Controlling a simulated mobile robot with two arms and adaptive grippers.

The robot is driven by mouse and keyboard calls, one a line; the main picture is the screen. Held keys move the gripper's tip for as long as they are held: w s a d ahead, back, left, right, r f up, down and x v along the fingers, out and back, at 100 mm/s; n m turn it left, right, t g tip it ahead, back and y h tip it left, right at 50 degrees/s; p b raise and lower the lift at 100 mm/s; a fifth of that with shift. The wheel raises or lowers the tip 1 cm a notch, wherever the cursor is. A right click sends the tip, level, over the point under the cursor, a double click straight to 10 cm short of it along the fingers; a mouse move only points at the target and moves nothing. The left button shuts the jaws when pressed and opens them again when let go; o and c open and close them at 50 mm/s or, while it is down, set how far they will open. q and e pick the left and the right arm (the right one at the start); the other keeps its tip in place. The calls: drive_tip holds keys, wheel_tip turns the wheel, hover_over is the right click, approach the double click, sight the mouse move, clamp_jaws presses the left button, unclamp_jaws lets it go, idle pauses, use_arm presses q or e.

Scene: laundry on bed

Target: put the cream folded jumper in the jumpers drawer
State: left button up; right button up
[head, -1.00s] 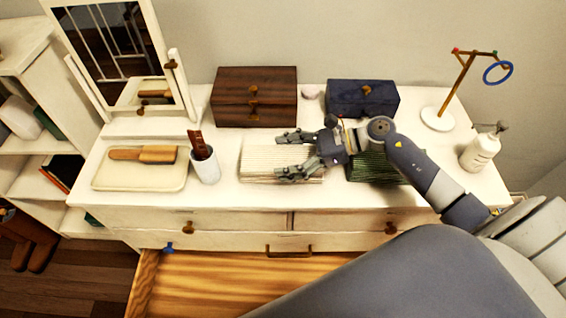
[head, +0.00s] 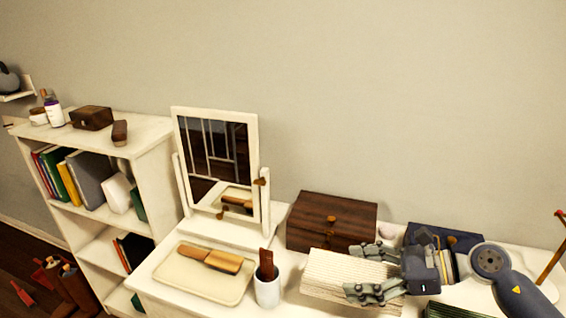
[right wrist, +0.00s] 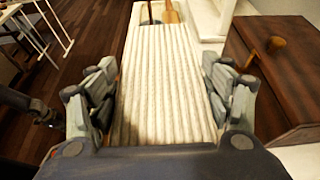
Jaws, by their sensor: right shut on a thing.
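The cream folded jumper (head: 335,272), ribbed and block-shaped, is held in my right gripper (head: 371,270) over the dresser top. In the head view one finger is on its far side and one on its near side. In the right wrist view the jumper (right wrist: 167,85) runs lengthwise between the two fingers of the right gripper (right wrist: 160,95). No drawer shows in the current views, and my left gripper is not in view.
A brown box (head: 335,222) stands behind the jumper, and a dark blue box (head: 430,238) behind my gripper. A white cup with a brush (head: 267,290), a tray (head: 180,285) and a mirror (head: 218,160) are to the left. A dark green folded item (head: 445,311) lies near my gripper.

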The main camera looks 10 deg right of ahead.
drive_tip(key=s+a+r+m+t+h, duration=0.1)
drive_tip(key=s+a+m+t, duration=0.1)
drive_tip(key=s, duration=0.5)
drive_tip(key=shift+a, duration=0.35)
